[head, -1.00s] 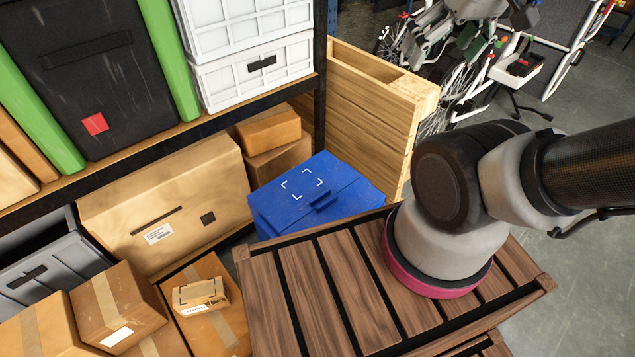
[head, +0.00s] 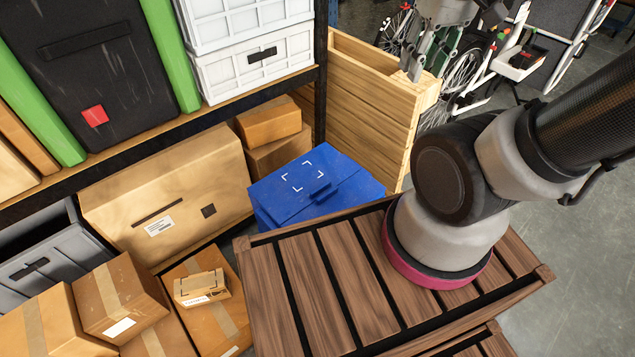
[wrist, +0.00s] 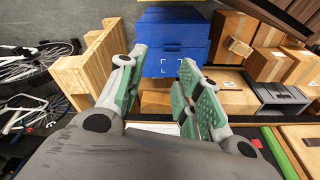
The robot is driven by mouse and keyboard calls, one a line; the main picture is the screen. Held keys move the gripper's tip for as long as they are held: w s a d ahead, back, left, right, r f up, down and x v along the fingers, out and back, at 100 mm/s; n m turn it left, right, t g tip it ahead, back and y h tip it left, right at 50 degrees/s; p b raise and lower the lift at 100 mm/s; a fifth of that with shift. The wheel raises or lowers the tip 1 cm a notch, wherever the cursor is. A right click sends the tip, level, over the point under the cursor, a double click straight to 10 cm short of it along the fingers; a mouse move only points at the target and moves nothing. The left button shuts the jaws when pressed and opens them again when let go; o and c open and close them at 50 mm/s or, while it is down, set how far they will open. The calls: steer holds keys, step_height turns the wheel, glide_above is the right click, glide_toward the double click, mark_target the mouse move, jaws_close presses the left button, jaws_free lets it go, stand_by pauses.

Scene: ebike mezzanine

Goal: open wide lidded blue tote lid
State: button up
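The blue tote (head: 312,190) sits low beside the slatted wooden top, with its lid closed. The lid bears white corner marks and has a latch-like tab on its front edge. The tote also shows in the wrist view (wrist: 172,45), beyond the fingers. My gripper (wrist: 158,82) is open, its two green-padded fingers spread apart with nothing between them. In the head view my gripper (head: 418,62) hangs above the wooden crate wall, up and right of the tote, not touching it. Part of the tote's front is hidden by the slatted top.
A wooden crate (head: 365,95) stands right behind the tote. Cardboard boxes (head: 165,195) lie to its left. A shelf (head: 150,145) with white crates (head: 255,65) is above left. The slatted wooden top (head: 305,285) is in front. Bicycles (head: 465,75) stand at the back right.

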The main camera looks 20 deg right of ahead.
steer(key=w+f+g, duration=0.1)
steer(key=f, duration=0.1)
steer(key=w+a+f+g, duration=0.1)
steer(key=f, duration=0.2)
steer(key=w+a+f+g, duration=0.1)
steer(key=w+f, duration=0.1)
steer(key=f, duration=0.1)
steer(key=shift+a+n+g, duration=0.1)
steer(key=shift+n+g, duration=0.2)
steer(key=shift+c, duration=0.6)
steer(key=m+t, duration=0.1)
steer(key=m, duration=1.3)
glide_above(322, 186)
steer(key=f, duration=3.6)
steer(key=shift+s, duration=0.3)
steer(key=shift+w+a+t, duration=0.1)
steer(key=shift+w+t, duration=0.15)
steer(key=shift+t, duration=0.05)
steer(key=shift+f+m, duration=0.2)
steer(key=shift+m, duration=0.2)
step_height(322, 186, down, 7)
steer(key=shift+f, duration=0.2)
